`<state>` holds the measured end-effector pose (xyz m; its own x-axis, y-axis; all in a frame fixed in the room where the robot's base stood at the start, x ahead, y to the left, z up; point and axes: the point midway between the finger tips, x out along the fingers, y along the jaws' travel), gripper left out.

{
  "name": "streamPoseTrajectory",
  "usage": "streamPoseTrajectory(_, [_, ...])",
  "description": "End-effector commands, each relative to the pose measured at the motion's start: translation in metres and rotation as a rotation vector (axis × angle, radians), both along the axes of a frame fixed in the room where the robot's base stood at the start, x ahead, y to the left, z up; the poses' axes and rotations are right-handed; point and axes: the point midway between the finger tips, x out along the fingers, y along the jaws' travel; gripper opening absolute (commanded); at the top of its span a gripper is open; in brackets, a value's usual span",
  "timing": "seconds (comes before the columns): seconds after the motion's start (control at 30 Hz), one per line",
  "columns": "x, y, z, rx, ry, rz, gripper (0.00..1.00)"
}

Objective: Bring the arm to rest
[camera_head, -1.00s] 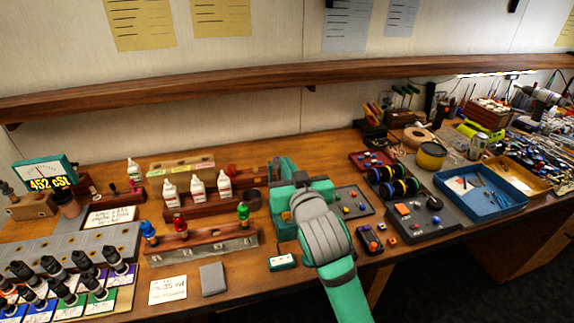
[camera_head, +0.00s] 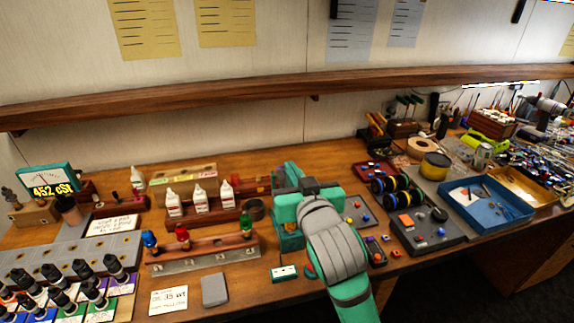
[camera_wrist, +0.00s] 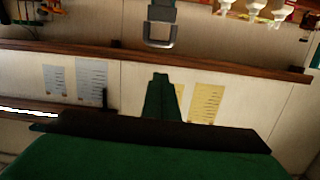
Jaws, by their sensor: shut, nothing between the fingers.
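My gripper (camera_wrist: 159,40) shows in the wrist view as a grey metal end at the top middle, shut and with nothing between its fingers. In the head view my teal and grey arm (camera_head: 335,245) reaches up from the lower middle over the front of the wooden bench (camera_head: 245,284). Its bent end is above the bench between the bottle rack and the dark tool trays, and hides what lies behind it. The fingertips cannot be made out in the head view. The wrist view is upside down and faces the wall and shelf.
Wheels (camera_head: 397,187), a dark parts tray (camera_head: 428,232) and a blue tray (camera_head: 487,208) lie to the right. A wooden shelf (camera_head: 250,88) runs along the wall.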

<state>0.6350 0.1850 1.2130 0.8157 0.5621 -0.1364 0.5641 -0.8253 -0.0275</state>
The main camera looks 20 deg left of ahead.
Motion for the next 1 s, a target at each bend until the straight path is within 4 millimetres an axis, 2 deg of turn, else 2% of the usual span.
streamPoseTrajectory(0.1, [-0.016, -0.017, 0.000, 0.002, -0.002, -0.008, 0.00])
streamPoseTrajectory(0.2, [-0.028, -0.025, 0.000, 0.001, 0.000, -0.008, 0.00])
streamPoseTrajectory(0.4, [-0.043, -0.029, 0.000, 0.000, 0.000, 0.000, 0.00])
streamPoseTrajectory(0.73, [-0.044, -0.028, -0.009, 0.081, 0.001, -0.005, 0.00])
streamPoseTrajectory(1.0, [-0.044, -0.038, -0.043, 0.285, 0.001, -0.075, 0.00])
